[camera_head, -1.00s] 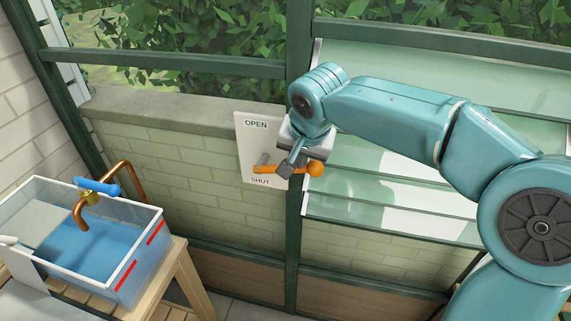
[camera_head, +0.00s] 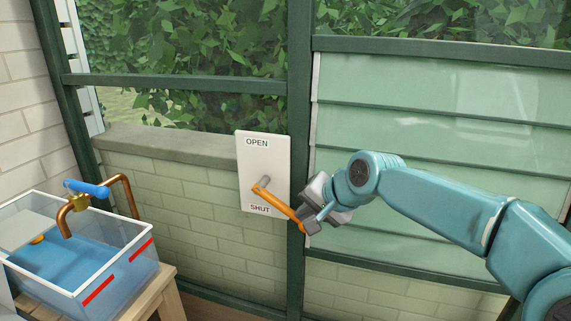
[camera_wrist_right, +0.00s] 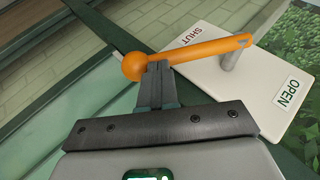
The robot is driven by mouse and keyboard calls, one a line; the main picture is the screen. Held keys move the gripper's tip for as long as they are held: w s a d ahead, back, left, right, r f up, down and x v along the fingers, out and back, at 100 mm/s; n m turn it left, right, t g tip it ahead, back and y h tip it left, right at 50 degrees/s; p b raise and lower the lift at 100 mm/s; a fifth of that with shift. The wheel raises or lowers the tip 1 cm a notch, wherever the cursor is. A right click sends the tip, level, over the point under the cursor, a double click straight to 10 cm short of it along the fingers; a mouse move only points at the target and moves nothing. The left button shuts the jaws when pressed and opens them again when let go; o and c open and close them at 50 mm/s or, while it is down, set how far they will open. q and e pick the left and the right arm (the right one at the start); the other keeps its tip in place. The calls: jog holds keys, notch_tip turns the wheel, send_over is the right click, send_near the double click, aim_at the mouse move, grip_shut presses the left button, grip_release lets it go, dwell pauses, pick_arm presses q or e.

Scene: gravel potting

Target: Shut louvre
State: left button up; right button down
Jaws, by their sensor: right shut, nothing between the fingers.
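The louvre (camera_head: 430,110) at the right has its pale green slats lying flat and overlapping, with no visible gaps. The white plate (camera_head: 262,152) left of it reads OPEN at the top and SHUT at the bottom. Its orange lever (camera_head: 279,201) slants down to the right from a grey pivot. My right gripper (camera_head: 308,224) is shut and empty at the lever's outer end. In the right wrist view, its closed fingertips (camera_wrist_right: 156,72) are against or very near the lever beside its orange ball (camera_wrist_right: 133,66). The left gripper is out of view.
A clear tank of blue water (camera_head: 75,262) with red marks stands on a wooden stand at lower left. A copper tap (camera_head: 122,195) with a blue handle rises over it. A dark green post (camera_head: 298,110) runs between plate and louvre. Foliage shows behind the glass.

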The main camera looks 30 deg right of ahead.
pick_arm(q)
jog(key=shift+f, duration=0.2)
pick_arm(e)
jog(key=shift+w+f, duration=0.1)
jog(key=shift+f, duration=0.25)
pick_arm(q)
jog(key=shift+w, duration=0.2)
pick_arm(e)
jog(key=shift+f, duration=0.1)
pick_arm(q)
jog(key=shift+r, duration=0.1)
pick_arm(e)
jog(key=shift+r, duration=0.35)
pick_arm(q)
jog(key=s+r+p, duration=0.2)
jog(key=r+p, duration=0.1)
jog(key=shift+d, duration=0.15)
pick_arm(e)
jog(key=s+d+f+v, duration=0.1)
jog(key=v, duration=1.2)
jog(key=shift+s+d+f, duration=0.25)
jog(key=shift+d, duration=0.15)
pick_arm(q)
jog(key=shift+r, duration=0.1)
